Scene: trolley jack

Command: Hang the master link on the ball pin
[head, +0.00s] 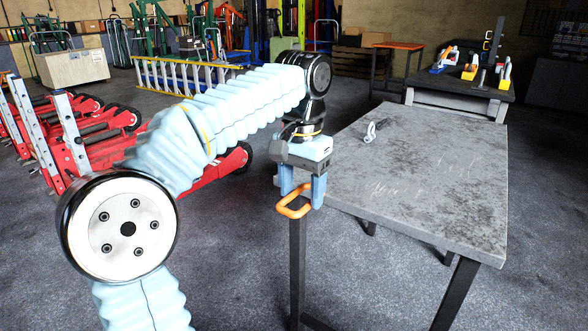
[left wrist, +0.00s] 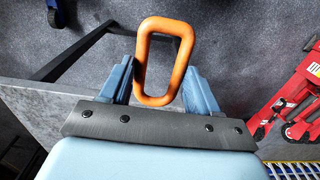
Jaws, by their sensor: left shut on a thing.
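The master link appears to be the orange rounded, elongated ring (head: 294,215). My left gripper (head: 303,192) is shut on it and holds it in the air beside the near left edge of the grey table. In the left wrist view the link (left wrist: 141,65) sits between the two blue fingers (left wrist: 160,85), its wider end pointing away from the palm. I cannot pick out the ball pin for certain in either view. My right gripper is not in view.
A small metal shackle-like piece (head: 371,131) lies on the grey table (head: 430,180), whose top is otherwise clear. Behind it a bench (head: 440,97) carries blue, yellow and metal lifting hardware and a dark upright post (head: 495,42). Red trolley jacks (head: 95,150) stand at left.

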